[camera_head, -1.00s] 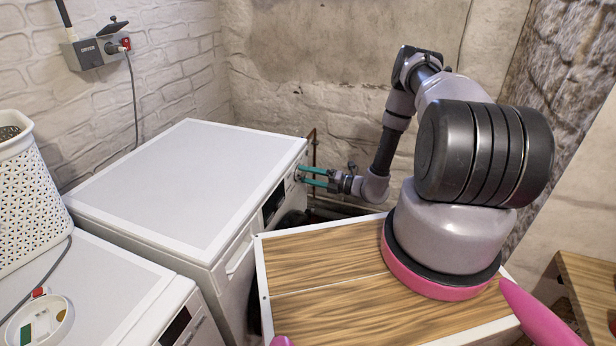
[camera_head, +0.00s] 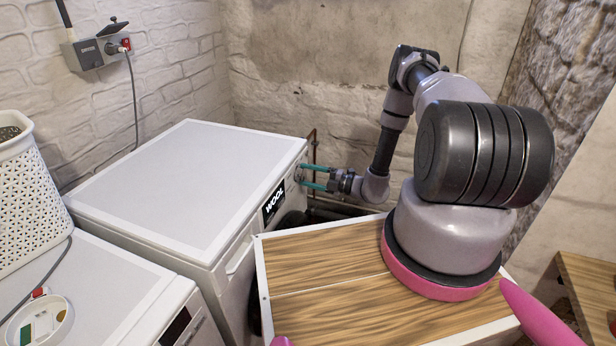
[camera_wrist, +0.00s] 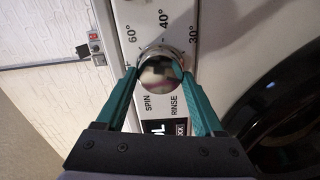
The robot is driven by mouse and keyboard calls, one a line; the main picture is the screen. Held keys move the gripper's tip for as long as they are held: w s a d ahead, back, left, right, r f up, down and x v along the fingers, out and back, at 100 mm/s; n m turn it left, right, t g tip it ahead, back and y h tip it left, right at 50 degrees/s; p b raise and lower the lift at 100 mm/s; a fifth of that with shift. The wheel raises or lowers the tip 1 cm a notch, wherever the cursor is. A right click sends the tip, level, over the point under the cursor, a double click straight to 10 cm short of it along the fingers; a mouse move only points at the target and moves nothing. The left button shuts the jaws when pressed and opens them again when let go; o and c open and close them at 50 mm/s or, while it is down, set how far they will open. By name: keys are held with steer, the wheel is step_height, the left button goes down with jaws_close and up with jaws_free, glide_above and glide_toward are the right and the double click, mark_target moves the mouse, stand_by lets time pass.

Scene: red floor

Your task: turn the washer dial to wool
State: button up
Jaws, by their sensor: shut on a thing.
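The washer (camera_head: 190,185) is the white machine at the middle left in the head view. Its display (camera_head: 273,203) is lit and reads "WOOL". The dial (camera_wrist: 160,69) is a round, shiny metal knob in the wrist view. Printed marks around it include 60°, 40°, 30°, SPIN and RINSE. My gripper (camera_head: 302,176) has two teal fingers that reach the washer's front panel. In the wrist view my gripper (camera_wrist: 160,80) is shut on the dial, one finger at each side. Part of the display shows between the fingers in the wrist view. The dial's pointer cannot be made out.
The washer's dark round door (camera_wrist: 285,105) is to the right in the wrist view. A stone wall rises behind my arm.

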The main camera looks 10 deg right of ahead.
steer(key=shift+d, duration=0.1)
steer(key=o, duration=1.4)
steer(key=shift+c, duration=0.2)
steer(key=v, duration=1)
steer(key=shift+s+d, duration=0.3)
